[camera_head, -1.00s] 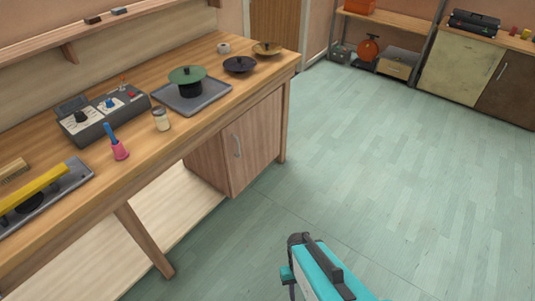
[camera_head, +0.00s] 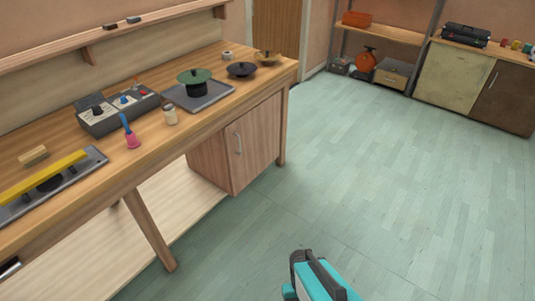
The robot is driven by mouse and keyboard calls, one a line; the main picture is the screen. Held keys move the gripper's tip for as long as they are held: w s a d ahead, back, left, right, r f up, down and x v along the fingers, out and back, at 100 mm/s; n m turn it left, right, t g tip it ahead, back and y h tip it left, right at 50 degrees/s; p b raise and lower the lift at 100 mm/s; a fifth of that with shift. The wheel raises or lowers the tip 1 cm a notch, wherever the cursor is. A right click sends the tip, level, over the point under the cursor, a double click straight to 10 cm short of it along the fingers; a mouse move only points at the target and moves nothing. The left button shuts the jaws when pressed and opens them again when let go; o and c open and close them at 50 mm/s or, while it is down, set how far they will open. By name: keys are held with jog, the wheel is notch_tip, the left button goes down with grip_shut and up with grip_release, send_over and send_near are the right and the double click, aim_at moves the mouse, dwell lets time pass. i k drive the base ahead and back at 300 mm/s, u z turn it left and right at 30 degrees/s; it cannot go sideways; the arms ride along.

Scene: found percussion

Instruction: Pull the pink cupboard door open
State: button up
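A cupboard door (camera_head: 254,146) of pinkish-brown wood sits under the right end of the workbench. My gripper (camera_head: 300,270) shows at the bottom of the view, dark-tipped on a teal arm, over open floor. It is well apart from the door, to the front and right of it. Its fingers are seen from behind and above, and whether they are open is unclear.
The workbench (camera_head: 150,160) carries a control box (camera_head: 118,111), a pink bell (camera_head: 131,138), a jar and several dishes. A bench leg (camera_head: 150,228) stands left of the cupboard. The green floor (camera_head: 390,170) to the right is clear. Cabinets (camera_head: 450,75) stand at the back right.

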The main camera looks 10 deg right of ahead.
aim_at(252, 139)
jog(key=z, duration=0.2)
jog(key=k, duration=0.1)
jog(key=u, duration=0.35)
jog(key=i, duration=0.9)
jog(key=z, duration=1.2)
jog(key=k, duration=0.1)
jog(key=u, duration=3)
